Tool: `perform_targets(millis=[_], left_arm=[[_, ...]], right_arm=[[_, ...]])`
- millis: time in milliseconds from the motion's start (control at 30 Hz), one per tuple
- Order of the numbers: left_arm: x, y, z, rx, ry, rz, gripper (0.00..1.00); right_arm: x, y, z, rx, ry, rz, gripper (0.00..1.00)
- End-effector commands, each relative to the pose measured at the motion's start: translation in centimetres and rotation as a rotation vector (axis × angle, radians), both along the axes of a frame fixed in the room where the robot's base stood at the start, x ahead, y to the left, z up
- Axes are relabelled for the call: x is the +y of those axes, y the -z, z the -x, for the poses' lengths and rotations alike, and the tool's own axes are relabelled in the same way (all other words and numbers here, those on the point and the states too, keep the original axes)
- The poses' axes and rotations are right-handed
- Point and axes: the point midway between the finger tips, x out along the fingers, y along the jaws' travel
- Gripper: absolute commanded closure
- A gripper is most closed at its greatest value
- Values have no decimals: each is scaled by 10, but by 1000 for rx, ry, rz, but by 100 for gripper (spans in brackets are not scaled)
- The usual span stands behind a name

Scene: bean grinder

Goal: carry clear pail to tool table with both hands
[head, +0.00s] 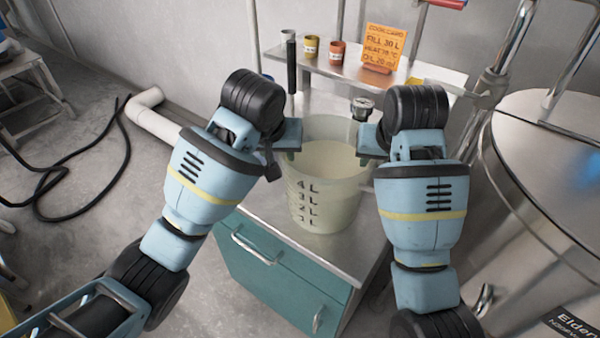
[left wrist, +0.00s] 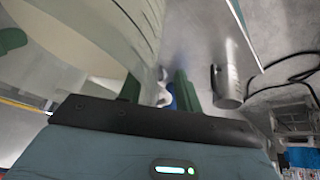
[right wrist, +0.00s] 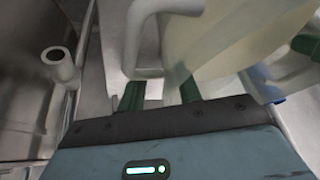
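The clear pail (head: 325,200), with dark scale marks and pale contents, stands upright on the teal cabinet's metal top (head: 262,207). My left gripper (head: 283,152) is at the pail's left side near the rim; my right gripper (head: 370,157) is at its right side. In the right wrist view, the pail's pale loop handle (right wrist: 138,40) reaches down by my parted green fingers (right wrist: 159,94). In the left wrist view, the pail wall (left wrist: 90,40) is close and a pale piece shows between my parted fingers (left wrist: 157,92). Neither gripper visibly clamps the handle.
A metal shelf (head: 330,70) behind holds small tins (head: 311,47) and an orange recipe card (head: 384,47). A large steel vessel (head: 550,150) is close on the right. A black hose (head: 75,180) and a white pipe (head: 150,110) lie on the left floor.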

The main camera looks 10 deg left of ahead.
Motion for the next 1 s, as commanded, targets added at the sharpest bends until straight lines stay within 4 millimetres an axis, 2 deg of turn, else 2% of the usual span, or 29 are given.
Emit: perform_targets(millis=[267,367,533,867,1000], left_arm=[[0,-6,3,0,0,1,66],[0,-17,8,-2,1,2,66],[3,-47,22,-5,1,-1,66],[6,-65,30,-5,1,-6,66],[6,-88,41,-5,0,-1,66]], right_arm=[[1,0,0,-1,-1,0,66],[1,0,0,-1,-1,0,66],[1,0,0,-1,-1,0,66],[1,0,0,0,-1,0,66],[1,0,0,0,-1,0,66]])
